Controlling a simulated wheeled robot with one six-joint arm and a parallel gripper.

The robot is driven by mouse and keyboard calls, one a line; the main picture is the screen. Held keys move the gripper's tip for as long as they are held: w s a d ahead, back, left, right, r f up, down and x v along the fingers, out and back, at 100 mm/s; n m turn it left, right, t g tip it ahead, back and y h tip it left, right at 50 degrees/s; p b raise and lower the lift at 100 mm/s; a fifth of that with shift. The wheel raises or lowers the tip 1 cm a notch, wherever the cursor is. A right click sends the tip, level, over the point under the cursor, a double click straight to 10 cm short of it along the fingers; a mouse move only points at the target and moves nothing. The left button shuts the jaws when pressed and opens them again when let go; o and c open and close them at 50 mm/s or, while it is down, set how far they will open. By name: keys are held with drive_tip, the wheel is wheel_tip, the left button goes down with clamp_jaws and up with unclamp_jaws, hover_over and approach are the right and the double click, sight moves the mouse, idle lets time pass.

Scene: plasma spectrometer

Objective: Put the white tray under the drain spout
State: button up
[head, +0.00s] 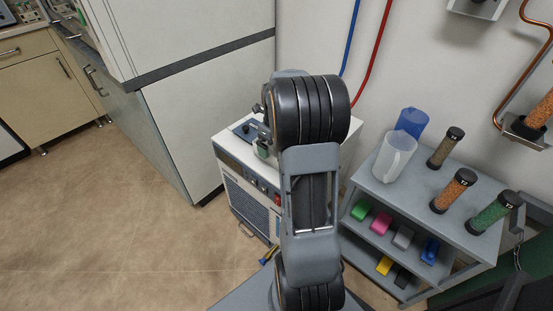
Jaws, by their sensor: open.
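I cannot make out a white tray in the head view. A white and blue-grey chiller-like unit (250,203) stands on the floor in the middle, partly behind my arm. A small yellow and dark fitting (268,256) shows low at its front; it may be the drain spout, but it is too small to tell. My arm rises through the middle of the view and bends away over the unit. It hides the unit's right part and the floor behind it. My gripper's fingers cannot be made out; they appear hidden behind my arm.
A grey shelf rack (372,178) on the right carries two jugs, several capped cylinders and small coloured blocks. A tall white cabinet (215,110) stands to the left of the unit. Blue and red hoses run up the wall. The floor (120,220) at left is clear.

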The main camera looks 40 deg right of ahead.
sight(273, 154)
drive_tip(key=f, duration=0.2)
drive_tip(key=f+b, duration=0.1)
drive_tip(key=f, duration=0.1)
drive_tip(key=shift+a+f, duration=0.2)
drive_tip(key=shift+f, duration=0.05)
drive_tip(key=shift+c, duration=0.2)
drive_tip(key=shift+r, duration=0.1)
drive_tip(key=c, duration=1)
